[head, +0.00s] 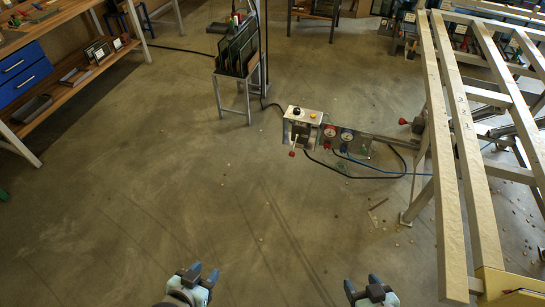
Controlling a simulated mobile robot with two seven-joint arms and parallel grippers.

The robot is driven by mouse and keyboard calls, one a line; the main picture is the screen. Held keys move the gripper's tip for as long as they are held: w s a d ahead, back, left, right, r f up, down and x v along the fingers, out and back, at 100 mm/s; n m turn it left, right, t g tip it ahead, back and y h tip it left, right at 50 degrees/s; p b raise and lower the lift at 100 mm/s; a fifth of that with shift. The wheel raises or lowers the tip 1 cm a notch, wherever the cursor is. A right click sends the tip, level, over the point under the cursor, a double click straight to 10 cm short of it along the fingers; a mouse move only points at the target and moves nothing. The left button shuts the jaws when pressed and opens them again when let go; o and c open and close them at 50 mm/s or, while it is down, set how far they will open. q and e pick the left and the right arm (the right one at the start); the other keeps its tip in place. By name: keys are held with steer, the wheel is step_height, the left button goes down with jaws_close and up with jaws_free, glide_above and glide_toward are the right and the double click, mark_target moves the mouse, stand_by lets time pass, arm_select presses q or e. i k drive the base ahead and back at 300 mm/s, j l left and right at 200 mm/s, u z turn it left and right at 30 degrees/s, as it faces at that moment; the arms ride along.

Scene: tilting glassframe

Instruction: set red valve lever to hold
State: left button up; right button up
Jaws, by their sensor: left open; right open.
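A control panel with a metal box (303,116) stands on the floor ahead, near the middle of the head view. A thin lever with a red knob (292,154) sticks out from the box's front and points down. A red round part (330,131) sits on the panel to the right of the box; I cannot tell whether it is a valve. The lever's marked positions are too small to read. My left gripper (204,272) and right gripper (361,282) are at the bottom of the view, both open and empty, well short of the panel.
A tilting frame (450,150) with long pale beams stands at the right. A small rack (234,88) with dark panes stands behind the box. A workbench (75,80) with blue drawers is at the left. Black and blue hoses run by the panel. The floor between is clear.

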mark_target(292, 153)
steer(key=i+j, duration=0.75)
steer(key=j, duration=0.15)
steer(key=i+j, duration=0.75)
steer(key=j, duration=0.1)
